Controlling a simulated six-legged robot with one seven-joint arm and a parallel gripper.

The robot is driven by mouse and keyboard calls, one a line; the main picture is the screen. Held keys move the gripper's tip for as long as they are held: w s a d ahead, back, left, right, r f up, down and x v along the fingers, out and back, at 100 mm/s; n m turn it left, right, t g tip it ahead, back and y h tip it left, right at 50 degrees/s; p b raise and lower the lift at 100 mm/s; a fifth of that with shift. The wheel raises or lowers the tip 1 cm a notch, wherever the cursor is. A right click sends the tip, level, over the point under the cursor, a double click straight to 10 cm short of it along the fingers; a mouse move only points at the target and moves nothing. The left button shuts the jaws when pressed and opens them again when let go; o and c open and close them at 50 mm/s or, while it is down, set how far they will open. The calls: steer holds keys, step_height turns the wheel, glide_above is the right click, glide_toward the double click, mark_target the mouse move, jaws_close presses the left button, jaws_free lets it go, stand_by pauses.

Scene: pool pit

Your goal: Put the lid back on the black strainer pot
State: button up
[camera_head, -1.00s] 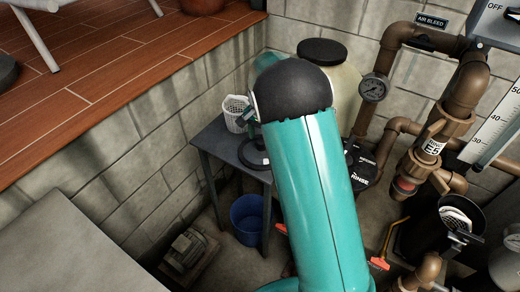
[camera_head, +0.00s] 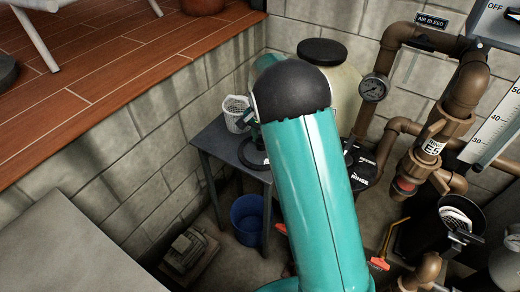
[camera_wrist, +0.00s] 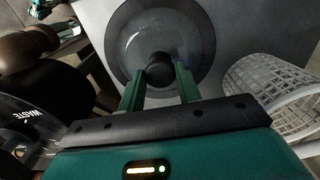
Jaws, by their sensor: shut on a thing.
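The lid (camera_wrist: 195,35) is a clear disc with a dark rim and a round black knob, over the grey table in the wrist view. My gripper (camera_wrist: 159,80) is shut on the knob, one finger on each side. In the head view the lid (camera_head: 250,160) shows partly beside my arm, at the table's front; I cannot tell whether it touches the table. The black strainer pot (camera_head: 480,215) stands open at the lower right of the head view, with a white basket (camera_head: 455,219) inside.
A blue bucket (camera_head: 246,222) is below. Brown pipes (camera_head: 466,88) and a valve (camera_head: 360,168) stand between table and pot. Block walls enclose the pit.

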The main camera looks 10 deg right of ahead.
mark_target(261, 141)
steer(key=shift+r, duration=0.15)
steer(key=shift+r, duration=2.4)
steer(key=shift+s, duration=0.1)
